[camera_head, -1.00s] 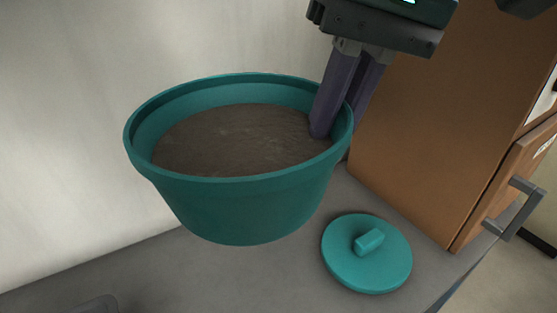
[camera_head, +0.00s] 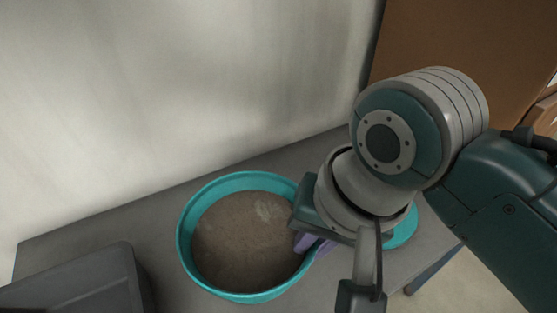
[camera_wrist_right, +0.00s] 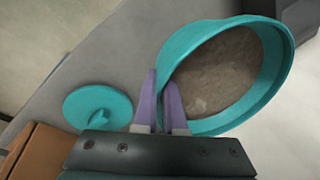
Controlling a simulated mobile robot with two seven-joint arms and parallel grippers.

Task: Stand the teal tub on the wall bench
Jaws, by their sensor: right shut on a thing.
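The teal tub (camera_head: 184,250) is filled with brown material and shows low in the head view, over the grey bench (camera_head: 70,229). My right gripper (camera_head: 312,246) is shut on the tub's right rim, with one purple finger inside and one outside. In the right wrist view the fingers (camera_wrist_right: 160,100) pinch the rim of the tub (camera_wrist_right: 277,75). I cannot tell whether the tub's base touches the bench. My left gripper is not in view.
A teal lid with a knob (camera_wrist_right: 97,106) lies on the bench beside the tub, mostly hidden behind my right arm in the head view. A dark grey bin (camera_head: 85,280) stands at the left. A brown cabinet (camera_head: 430,35) stands at the right, a pale wall behind.

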